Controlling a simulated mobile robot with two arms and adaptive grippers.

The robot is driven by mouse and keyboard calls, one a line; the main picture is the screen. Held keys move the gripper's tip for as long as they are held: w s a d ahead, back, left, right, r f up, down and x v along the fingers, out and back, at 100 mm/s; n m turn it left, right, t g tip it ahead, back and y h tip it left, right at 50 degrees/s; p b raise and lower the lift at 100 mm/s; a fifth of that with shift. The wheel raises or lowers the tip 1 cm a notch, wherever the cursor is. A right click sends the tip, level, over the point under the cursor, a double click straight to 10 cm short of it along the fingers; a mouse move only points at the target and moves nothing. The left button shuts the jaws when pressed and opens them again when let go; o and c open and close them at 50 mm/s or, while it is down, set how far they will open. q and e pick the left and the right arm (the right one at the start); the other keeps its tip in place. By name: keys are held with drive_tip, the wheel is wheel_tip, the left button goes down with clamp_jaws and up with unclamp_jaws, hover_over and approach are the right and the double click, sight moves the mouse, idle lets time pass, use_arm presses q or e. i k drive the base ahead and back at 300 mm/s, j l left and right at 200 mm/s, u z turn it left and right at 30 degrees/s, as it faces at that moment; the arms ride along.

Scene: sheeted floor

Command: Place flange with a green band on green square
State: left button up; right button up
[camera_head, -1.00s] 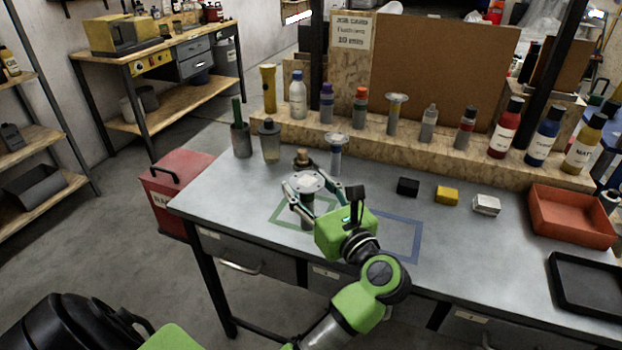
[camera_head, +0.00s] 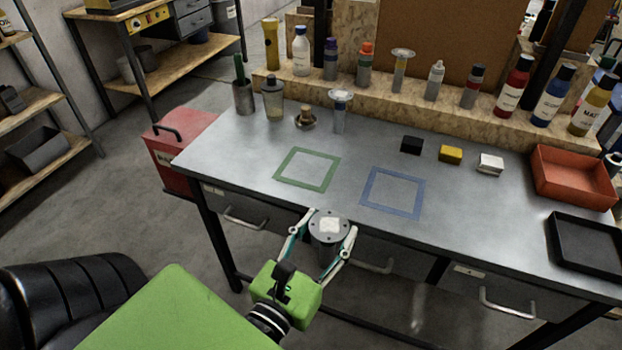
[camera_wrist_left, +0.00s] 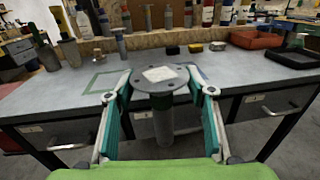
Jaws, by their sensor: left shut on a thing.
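My left gripper (camera_head: 325,240) is shut on a grey flange (camera_head: 328,227), a round disc with bolt holes on a cylindrical stem. It is held upright at the table's front edge; a pale square patch marks its top. The green square (camera_head: 307,169) is an empty outline on the table, beyond and left of the gripper. My right gripper is not in view.
A blue square outline (camera_head: 393,193) lies empty to the right. Another flange (camera_head: 340,112) stands at the back beside a small brown-knobbed item (camera_head: 305,118). Black, yellow and white blocks, a red bin (camera_head: 572,178) and a black tray (camera_head: 588,245) are at right. Bottles line the rear ledge.

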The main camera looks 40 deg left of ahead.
sight(307, 167)
drive_tip(key=u, duration=1.1)
drive_tip(key=l+u, duration=0.35)
drive_tip(key=l, duration=1.35)
